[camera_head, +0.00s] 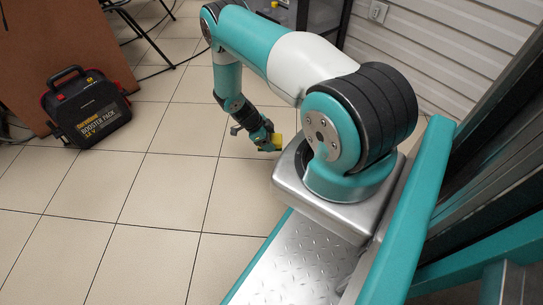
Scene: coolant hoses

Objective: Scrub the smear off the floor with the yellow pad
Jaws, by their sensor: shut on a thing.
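My gripper (268,138) is low over the tiled floor (170,185), near the middle of the head view. It is shut on the yellow pad (277,141), of which only a small part shows beside the fingers and my base. I cannot tell whether the pad touches the floor. I see no smear on the visible tiles; the floor to the right of the pad is hidden by my arm and base.
A black and red booster pack (88,110) stands on the floor at the left, by a brown panel (65,50). Thin black table legs (148,38) and a cable are at the upper left. A white slatted wall (440,55) with a socket (378,11) is behind. The front left floor is clear.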

